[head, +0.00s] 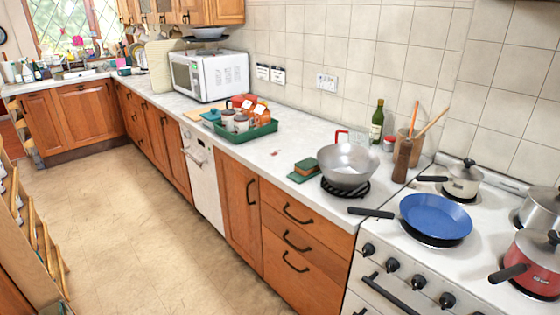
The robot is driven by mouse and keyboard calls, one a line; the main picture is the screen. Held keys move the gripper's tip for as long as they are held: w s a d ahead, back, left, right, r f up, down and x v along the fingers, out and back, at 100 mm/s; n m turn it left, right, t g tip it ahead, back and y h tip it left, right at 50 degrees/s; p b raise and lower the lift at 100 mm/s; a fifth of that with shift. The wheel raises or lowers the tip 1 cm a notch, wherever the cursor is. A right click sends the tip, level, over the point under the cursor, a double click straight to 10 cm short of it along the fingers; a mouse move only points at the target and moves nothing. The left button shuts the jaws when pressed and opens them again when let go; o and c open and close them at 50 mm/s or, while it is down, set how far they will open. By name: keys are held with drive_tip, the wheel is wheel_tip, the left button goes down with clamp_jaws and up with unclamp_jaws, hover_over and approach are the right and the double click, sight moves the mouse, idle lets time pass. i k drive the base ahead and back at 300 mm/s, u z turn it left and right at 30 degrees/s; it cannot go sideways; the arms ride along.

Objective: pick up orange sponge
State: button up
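A small flat block that looks like a sponge (305,169), with green and orange-brown parts, lies on the white worktop (262,160) just left of the metal wok. It is too small to tell whether it is one sponge or two pieces. Another orange item (258,112) stands in the green tray further back, and I cannot tell exactly what it is. My gripper is not in view.
The wok (346,165) sits on a black ring near the worktop's front edge. A bottle (377,121) and pepper mill (402,158) stand behind it. The green tray (248,134) holds jars. A blue pan (436,216) is on the stove. The floor (150,220) is clear.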

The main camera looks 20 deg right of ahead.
sight(307, 166)
drive_tip(key=u, duration=0.6)
drive_tip(key=i, duration=0.95)
drive_tip(key=u, duration=0.5)
